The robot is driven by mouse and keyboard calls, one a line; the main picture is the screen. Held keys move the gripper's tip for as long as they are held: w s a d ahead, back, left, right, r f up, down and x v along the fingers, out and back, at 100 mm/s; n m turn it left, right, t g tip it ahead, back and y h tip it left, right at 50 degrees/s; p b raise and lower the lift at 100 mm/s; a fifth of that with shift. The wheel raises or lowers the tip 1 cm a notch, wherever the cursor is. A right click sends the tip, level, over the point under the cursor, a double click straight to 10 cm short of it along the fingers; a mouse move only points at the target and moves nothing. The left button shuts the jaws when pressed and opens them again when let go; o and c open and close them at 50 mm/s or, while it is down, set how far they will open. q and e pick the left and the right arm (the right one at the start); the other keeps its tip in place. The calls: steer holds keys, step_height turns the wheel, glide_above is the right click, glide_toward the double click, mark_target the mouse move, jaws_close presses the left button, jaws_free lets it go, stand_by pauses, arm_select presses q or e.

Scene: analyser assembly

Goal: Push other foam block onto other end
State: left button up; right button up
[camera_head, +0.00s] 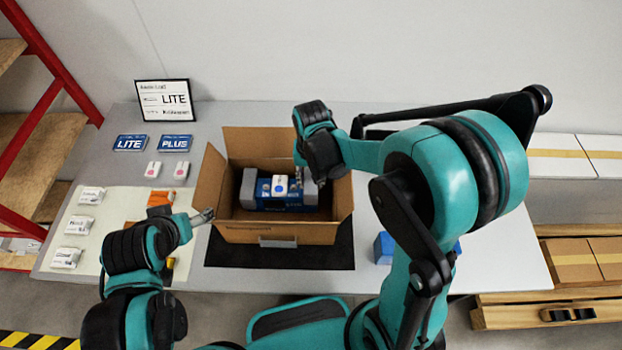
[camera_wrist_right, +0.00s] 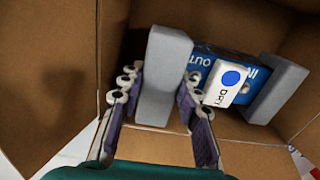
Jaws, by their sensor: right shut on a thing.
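A blue analyser (camera_head: 270,203) lies inside the open cardboard box (camera_head: 275,232), and it also shows in the wrist view (camera_wrist_right: 199,72). A white pack with a blue dot (camera_head: 280,185) lies on top of it. One grey foam block (camera_head: 249,188) sits on the analyser's left end in the head view; it shows at right in the wrist view (camera_wrist_right: 276,91). My right gripper (camera_head: 312,182) is shut on the other grey foam block (camera_wrist_right: 163,80), at the analyser's opposite end. Whether this block is fully seated cannot be told. My left gripper (camera_head: 208,215) is outside the box's left side.
The box stands on a black mat (camera_head: 280,257), its flaps open around the opening. White packets (camera_head: 73,257) lie on a pale mat at left. LITE and PLUS cards (camera_head: 131,143) and a sign (camera_head: 166,100) are behind. A blue object (camera_head: 384,248) is at right, partly hidden by my arm.

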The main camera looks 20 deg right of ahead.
steer(key=shift+f+b, duration=0.8)
steer(key=shift+f, duration=0.15)
stand_by(0.5)
steer(key=o, duration=1)
steer(key=shift+r+p, duration=2.75)
steer(key=shift+r, duration=0.85)
